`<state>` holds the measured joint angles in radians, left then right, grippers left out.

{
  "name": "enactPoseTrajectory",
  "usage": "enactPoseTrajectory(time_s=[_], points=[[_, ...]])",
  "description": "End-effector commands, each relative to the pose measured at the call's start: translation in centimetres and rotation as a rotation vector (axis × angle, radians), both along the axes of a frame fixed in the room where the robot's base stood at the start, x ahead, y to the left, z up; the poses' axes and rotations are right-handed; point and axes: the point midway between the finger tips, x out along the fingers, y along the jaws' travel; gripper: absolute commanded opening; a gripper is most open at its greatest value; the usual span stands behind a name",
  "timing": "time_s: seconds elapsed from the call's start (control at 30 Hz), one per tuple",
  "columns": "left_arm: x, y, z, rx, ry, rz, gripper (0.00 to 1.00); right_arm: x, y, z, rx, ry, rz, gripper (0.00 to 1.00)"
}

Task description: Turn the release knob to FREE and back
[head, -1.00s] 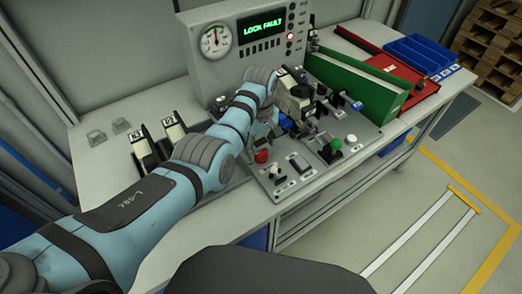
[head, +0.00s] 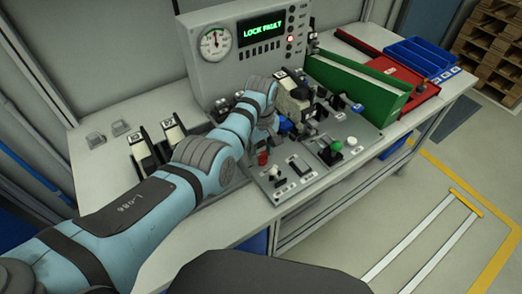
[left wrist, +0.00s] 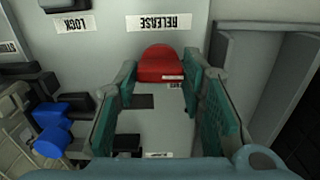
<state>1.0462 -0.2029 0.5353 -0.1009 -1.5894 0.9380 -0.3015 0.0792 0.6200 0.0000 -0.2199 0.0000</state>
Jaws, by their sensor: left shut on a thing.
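The red release knob (head: 263,158) is near the front left of the grey control panel (head: 330,171). In the left wrist view the red knob (left wrist: 160,62) stands by an upside-down RELEASE label (left wrist: 165,23). My left gripper (left wrist: 159,72) is shut on the knob, one green-padded finger on each side of it. In the head view its fingers are mostly hidden by the wrist and panel parts. The display (head: 262,29) reads LOCK FAULT, with a red lamp (head: 290,38) lit beside it. No FREE mark is readable. My right gripper is out of view.
A beige and black device (head: 291,98) and blue parts (left wrist: 52,130) lie close beside the gripper. A green-topped control (head: 337,144) is on the panel's right. A green bin (head: 365,92), a red tray (head: 424,92) and blue bins (head: 420,53) stand behind.

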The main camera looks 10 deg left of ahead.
Motion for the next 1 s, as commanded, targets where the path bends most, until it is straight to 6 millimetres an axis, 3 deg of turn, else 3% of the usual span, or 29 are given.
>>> enactPoseTrajectory(time_s=[0.37,1.0], points=[[-0.1,0.1,0.0,0.001,0.004,-0.206,0.09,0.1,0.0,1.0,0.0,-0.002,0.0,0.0],[0.0,0.1,0.0,0.002,0.003,-0.789,0.09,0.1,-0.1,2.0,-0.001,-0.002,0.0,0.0]])
